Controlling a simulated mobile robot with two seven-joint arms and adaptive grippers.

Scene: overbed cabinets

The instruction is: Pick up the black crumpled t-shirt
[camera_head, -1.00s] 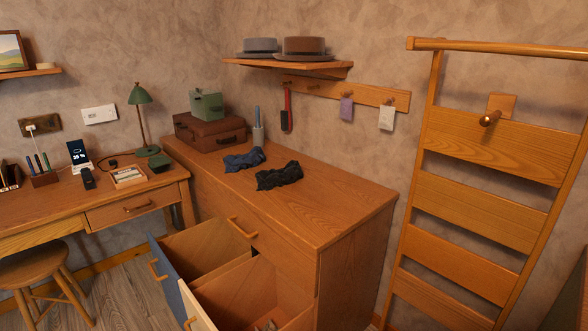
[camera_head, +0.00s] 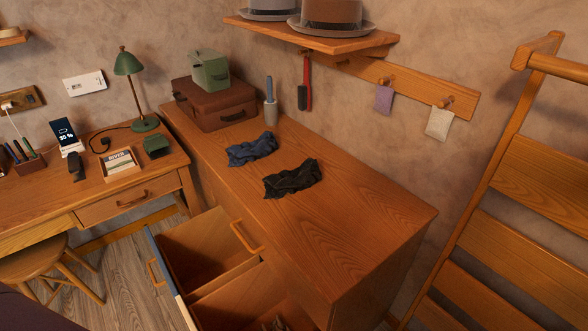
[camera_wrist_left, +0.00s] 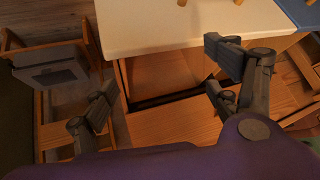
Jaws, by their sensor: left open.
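The black crumpled t-shirt (camera_head: 292,179) lies on top of the wooden dresser (camera_head: 370,230), near its front edge. A blue crumpled cloth (camera_head: 251,149) lies just behind it to the left. My left gripper (camera_wrist_left: 165,98) shows in the left wrist view with its fingers spread apart and nothing between them. It is over wooden furniture and away from the t-shirt, which is not in that view. Neither gripper shows in the head view.
Open drawers (camera_head: 212,250) jut from the dresser's front. A hat shelf (camera_head: 310,38) overhangs. The dresser's right top is clear.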

